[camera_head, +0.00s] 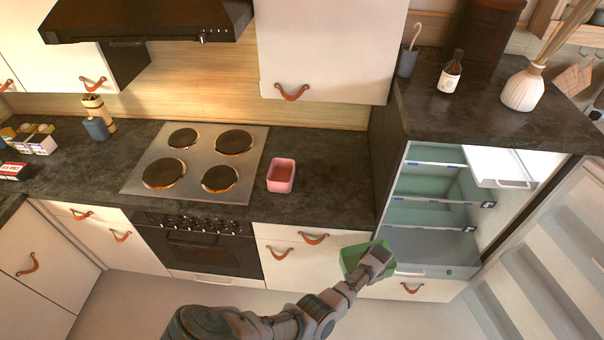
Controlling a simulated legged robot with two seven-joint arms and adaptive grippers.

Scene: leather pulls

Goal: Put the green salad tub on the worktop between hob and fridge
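The green salad tub (352,262) is in the air in front of the lower cabinets, just left of the fridge opening and below worktop height. My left gripper (377,260) is at its right side and appears shut on it; the arm and gripper hide part of the tub. The worktop between hob and fridge (330,185) is dark stone. A pink tub (281,177) stands on it close to the hob (196,160). The fridge (432,205) stands open on the right. My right gripper is not in view.
The worktop right of the pink tub is clear. A wall cabinet (325,45) hangs above it. The open fridge door (540,260) fills the lower right. A bottle (450,75) and a white vase (523,90) stand on the fridge top. Small boxes (38,143) lie far left.

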